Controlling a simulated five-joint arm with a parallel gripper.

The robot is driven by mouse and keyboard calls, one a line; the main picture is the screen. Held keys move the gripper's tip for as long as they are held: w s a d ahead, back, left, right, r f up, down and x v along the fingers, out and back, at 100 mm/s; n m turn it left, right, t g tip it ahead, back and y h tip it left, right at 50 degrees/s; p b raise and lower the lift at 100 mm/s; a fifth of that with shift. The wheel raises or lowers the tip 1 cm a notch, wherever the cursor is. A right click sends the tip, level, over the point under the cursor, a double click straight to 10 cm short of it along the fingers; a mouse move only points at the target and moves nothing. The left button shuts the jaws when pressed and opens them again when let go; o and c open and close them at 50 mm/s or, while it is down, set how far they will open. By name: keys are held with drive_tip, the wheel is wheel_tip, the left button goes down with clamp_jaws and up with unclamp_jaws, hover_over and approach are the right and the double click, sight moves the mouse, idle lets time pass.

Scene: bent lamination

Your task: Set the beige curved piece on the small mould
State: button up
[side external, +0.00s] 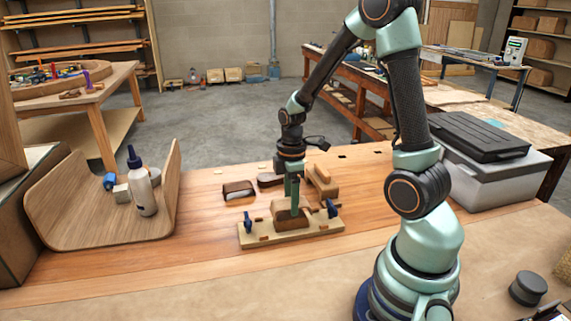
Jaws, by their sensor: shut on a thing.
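The small mould (289,224) is a block on a pale wooden baseboard (262,238) on the bench, with a blue clamp (248,223) at its left and another (331,208) at its right. My gripper (293,205) points straight down over the mould. Its fingers are shut on a curved piece (281,208), which looks tan-brown at this size and lies at the top of the mould. The fingers hide part of the piece. I cannot tell whether it touches the mould fully or sits slightly above it.
Behind the mould are a brown block with a pale pad (239,191), a dark flat piece (269,180) and a wooden block (322,182). A large bent wooden shell (95,215) at left holds a white glue bottle (143,190). A grey lidded box (490,175) stands at right.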

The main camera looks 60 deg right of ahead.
drive_tip(key=shift+f, duration=1.65)
idle(1.0)
drive_tip(key=o, duration=1.4)
drive_tip(key=shift+o, duration=0.4)
drive_tip(key=shift+r, duration=4.05)
drive_tip(key=s+a+r+m+t, duration=0.3)
drive_tip(key=a+r+m+t, duration=0.2)
drive_tip(key=a+r+m, duration=0.4)
drive_tip(key=a+r, duration=0.4)
drive_tip(key=shift+t, duration=0.3)
